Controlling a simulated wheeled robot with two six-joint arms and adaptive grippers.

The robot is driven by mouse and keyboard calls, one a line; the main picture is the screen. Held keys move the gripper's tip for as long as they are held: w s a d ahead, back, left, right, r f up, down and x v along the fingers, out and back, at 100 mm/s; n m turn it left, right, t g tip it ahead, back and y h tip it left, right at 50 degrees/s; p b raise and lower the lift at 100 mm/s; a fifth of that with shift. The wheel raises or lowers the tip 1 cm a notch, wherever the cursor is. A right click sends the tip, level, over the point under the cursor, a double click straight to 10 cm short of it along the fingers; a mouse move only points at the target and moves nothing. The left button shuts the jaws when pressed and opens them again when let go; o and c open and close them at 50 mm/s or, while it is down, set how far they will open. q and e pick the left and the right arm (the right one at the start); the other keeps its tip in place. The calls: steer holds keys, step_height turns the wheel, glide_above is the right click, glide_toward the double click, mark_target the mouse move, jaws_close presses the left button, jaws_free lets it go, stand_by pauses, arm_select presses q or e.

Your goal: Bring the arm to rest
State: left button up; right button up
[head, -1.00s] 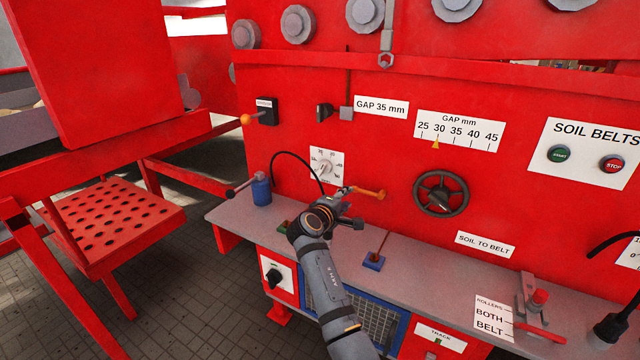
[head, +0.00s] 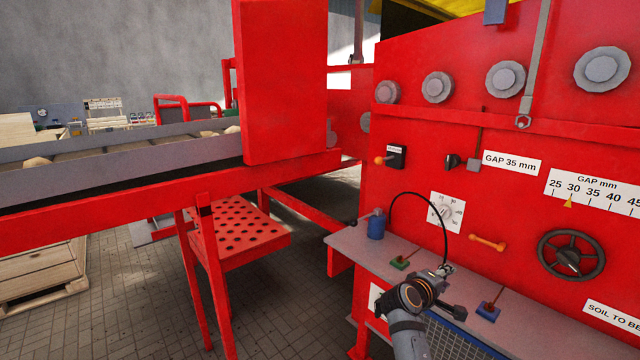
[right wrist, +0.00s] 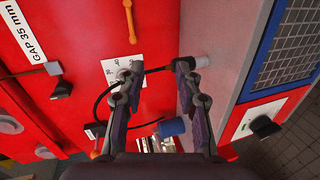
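My right arm reaches in from the bottom of the head view. Its gripper (head: 447,270) is over the grey shelf (head: 345,241), below the white dial plate (head: 446,212) and to the lower left of the orange handle (head: 488,242). In the right wrist view the two fingers of this gripper (right wrist: 158,72) stand apart with nothing held between them. The orange handle (right wrist: 129,22) is clear of the fingers there. My left gripper is not in view.
The red machine panel with a handwheel (head: 571,255) stands close in front. A blue can (head: 376,226), a green-based lever (head: 400,262) and a blue-based lever (head: 488,311) are on the shelf. A red perforated step (head: 238,232) and open floor (head: 130,310) lie left.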

steer(key=s+d+f+m+g+y, duration=0.1)
steer(key=s+f+m+g+y, duration=0.3)
steer(key=s+f, duration=1.25)
steer(key=s+a+f+m+g+y, duration=0.1)
steer(key=s+a+y, duration=0.25)
steer(key=s, duration=0.55)
steer(key=s+a+f+m+g+y, duration=0.1)
steer(key=s+a+y, duration=0.3)
steer(key=s, duration=0.6)
steer(key=s+d+f+g+h, duration=0.1)
steer(key=s+f, duration=0.1)
steer(key=f, duration=1.2)
steer(key=s+d+f, duration=0.1)
steer(key=s+f, duration=0.1)
steer(key=f, duration=1.2)
steer(key=s+f+g, duration=0.1)
steer(key=s+f, duration=1.4)
steer(key=s, duration=0.2)
steer(key=shift+d+m, duration=0.35)
steer(key=shift+m, duration=0.05)
